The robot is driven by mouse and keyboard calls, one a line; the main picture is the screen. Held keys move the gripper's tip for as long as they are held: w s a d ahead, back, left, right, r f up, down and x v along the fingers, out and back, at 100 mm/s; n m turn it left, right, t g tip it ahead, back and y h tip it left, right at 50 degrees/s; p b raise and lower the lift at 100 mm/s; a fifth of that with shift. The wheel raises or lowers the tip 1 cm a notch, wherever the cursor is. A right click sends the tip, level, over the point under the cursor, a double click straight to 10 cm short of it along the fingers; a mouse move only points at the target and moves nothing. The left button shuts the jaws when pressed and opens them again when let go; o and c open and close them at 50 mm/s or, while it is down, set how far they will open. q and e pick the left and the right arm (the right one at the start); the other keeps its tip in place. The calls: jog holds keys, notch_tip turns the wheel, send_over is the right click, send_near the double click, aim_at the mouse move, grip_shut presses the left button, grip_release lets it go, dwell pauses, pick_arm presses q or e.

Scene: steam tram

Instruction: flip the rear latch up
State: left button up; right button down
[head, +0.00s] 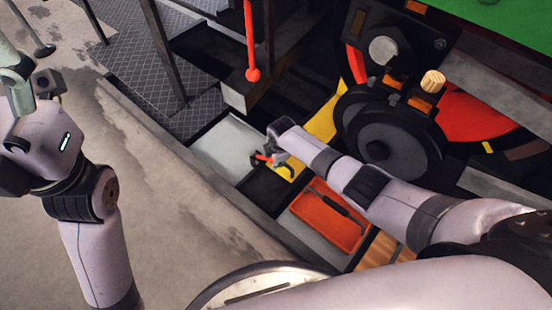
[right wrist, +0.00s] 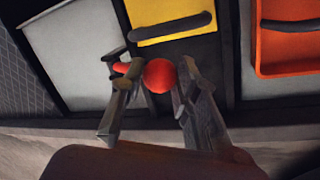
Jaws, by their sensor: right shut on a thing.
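My right gripper (head: 270,160) is at the low row of coloured panels beside the tram. In the right wrist view its two fingers (right wrist: 158,82) stand on either side of a round red knob (right wrist: 160,75), shut on it. A smaller red piece (right wrist: 122,68) shows by the left finger. In the head view a bit of red-orange (head: 263,157) shows at the fingers. I take the red parts for the latch, but its full shape and angle are hidden by the fingers. Of my left arm, only links show at the left edge; I cannot make out its fingers.
A yellow panel (right wrist: 165,12) with a dark handle lies just beyond the knob. A grey panel (right wrist: 75,50) is to its left, an orange tray (head: 325,215) to its right. A red lever (head: 251,45) rises behind. Black wheels (head: 385,140) stand close to my right forearm.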

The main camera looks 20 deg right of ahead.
jog(key=c, duration=1.2)
grip_release()
jog(key=v, duration=1.2)
jog(key=shift+s, duration=0.1)
